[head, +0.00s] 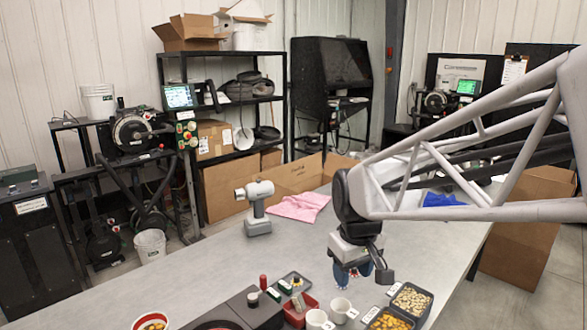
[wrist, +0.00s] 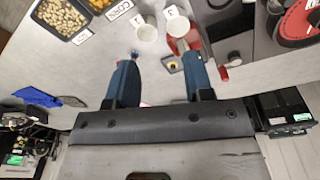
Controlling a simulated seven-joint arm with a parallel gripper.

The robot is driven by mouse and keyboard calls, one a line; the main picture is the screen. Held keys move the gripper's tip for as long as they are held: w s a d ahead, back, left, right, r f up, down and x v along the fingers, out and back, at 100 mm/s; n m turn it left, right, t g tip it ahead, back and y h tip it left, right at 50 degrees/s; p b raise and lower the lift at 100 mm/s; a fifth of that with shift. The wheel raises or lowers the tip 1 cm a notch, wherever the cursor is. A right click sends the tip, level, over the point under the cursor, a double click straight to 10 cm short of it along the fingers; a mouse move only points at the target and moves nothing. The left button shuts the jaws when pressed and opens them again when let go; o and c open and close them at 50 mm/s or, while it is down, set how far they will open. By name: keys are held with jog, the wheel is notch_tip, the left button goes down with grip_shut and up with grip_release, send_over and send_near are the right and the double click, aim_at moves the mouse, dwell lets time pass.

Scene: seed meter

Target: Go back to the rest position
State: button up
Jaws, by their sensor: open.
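My gripper (head: 361,276) hangs over the table (head: 225,262) near its front right, above and behind two white cups. One cup (head: 341,310) stands nearest below it, and the other cup (head: 316,319) is just left of that. In the wrist view my blue-fingered gripper (wrist: 161,56) has its fingers spread wide with nothing between them. The cups also show there past the fingertips, one upper cup (wrist: 145,28) and one beside it (wrist: 177,22). No rest position is marked in either view.
Black trays of pale seeds (head: 411,299) and corn (head: 388,321) stand right of the cups. A red bin (head: 300,312), a dark device (head: 252,312) and a bowl (head: 151,322) lie left. The table's middle is clear.

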jog(key=s+d+m, duration=0.2)
jog(key=s+d, duration=0.1)
jog(key=s, duration=0.5)
jog(key=s+d+m+t, duration=0.1)
jog(key=s+d+m, duration=0.2)
jog(key=s, duration=0.6)
jog(key=shift+s+d, duration=0.3)
jog(key=shift+d, duration=0.1)
